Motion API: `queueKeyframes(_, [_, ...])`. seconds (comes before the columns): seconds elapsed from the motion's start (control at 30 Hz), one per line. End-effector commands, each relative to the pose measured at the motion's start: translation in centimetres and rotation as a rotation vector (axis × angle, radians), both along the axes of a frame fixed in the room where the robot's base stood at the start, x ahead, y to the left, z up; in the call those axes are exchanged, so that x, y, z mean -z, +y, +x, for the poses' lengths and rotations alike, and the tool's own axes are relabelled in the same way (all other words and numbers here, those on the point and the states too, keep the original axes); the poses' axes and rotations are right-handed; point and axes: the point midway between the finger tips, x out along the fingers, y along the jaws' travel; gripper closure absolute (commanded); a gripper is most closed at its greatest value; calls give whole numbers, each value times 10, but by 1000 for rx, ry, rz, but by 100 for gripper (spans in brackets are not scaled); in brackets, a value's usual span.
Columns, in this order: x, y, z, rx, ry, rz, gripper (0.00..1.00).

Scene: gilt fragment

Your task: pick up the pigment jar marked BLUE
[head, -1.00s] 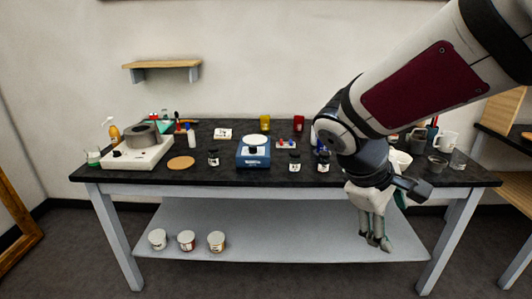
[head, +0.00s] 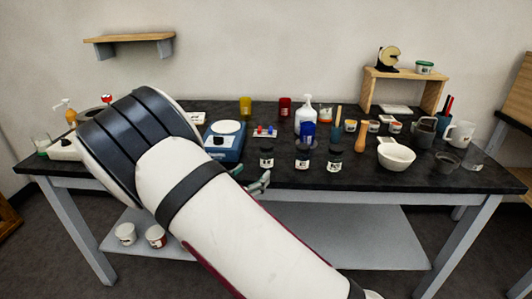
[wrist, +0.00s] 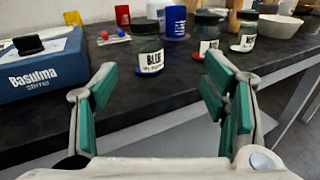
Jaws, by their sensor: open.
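The pigment jar marked BLUE (wrist: 150,60) is a clear glass jar with a dark lid and a white label, upright near the table's front edge. In the head view it appears to be the leftmost of three jars (head: 267,160), though its label is too small to read there. My gripper (wrist: 160,80) is open, its green-padded fingers spread either side of the jar in the picture. The jar lies beyond the fingertips, and nothing is between the pads. In the head view the fingers (head: 261,183) show just in front of the table edge, below the jar; my arm hides the rest.
A blue Basulma balance (wrist: 42,70) stands left of the jar. Two similar jars (head: 303,161) (head: 334,162) stand to its right, with a blue cup (wrist: 175,21) behind. A small white rack with red and blue pieces (head: 265,133) is also behind it.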

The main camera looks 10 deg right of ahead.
Motion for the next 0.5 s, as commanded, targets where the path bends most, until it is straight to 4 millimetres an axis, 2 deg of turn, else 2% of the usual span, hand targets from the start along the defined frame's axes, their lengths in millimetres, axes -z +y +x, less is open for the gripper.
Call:
queueKeyframes(0.07, [9, 10, 5, -39, 8, -36, 32])
queueKeyframes(0.17, [12, 13, 10, -58, 12, -53, 32])
queueKeyframes(0.5, [12, -25, 54, -55, 13, -53, 32])
